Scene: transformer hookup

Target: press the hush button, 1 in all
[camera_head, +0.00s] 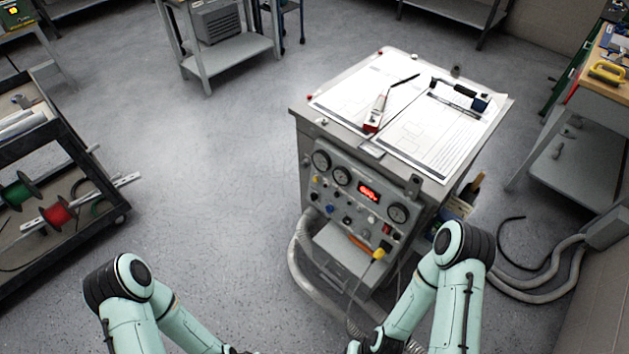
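A grey test cabinet (300,140) stands right of centre, its sloped control panel (350,178) facing me. The panel carries round gauges (321,160), a lit red digital display (368,192), several small knobs and buttons, and a red switch (387,229). A small blue control (331,210) sits at its lower left. No label is readable, so I cannot tell which control is the hush button. My two arms enter at the bottom, the right one close to the cabinet's front. Both grippers are below the picture's edge, so their fingers are hidden.
Papers, a red-and-white tool (376,112) and a black tool (458,90) lie on the cabinet top. A yellow-tipped cable (378,254) hangs from the panel. Grey hoses (299,262) run beside the cabinet. A cart with wire spools (58,213) stands left. The floor between is clear.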

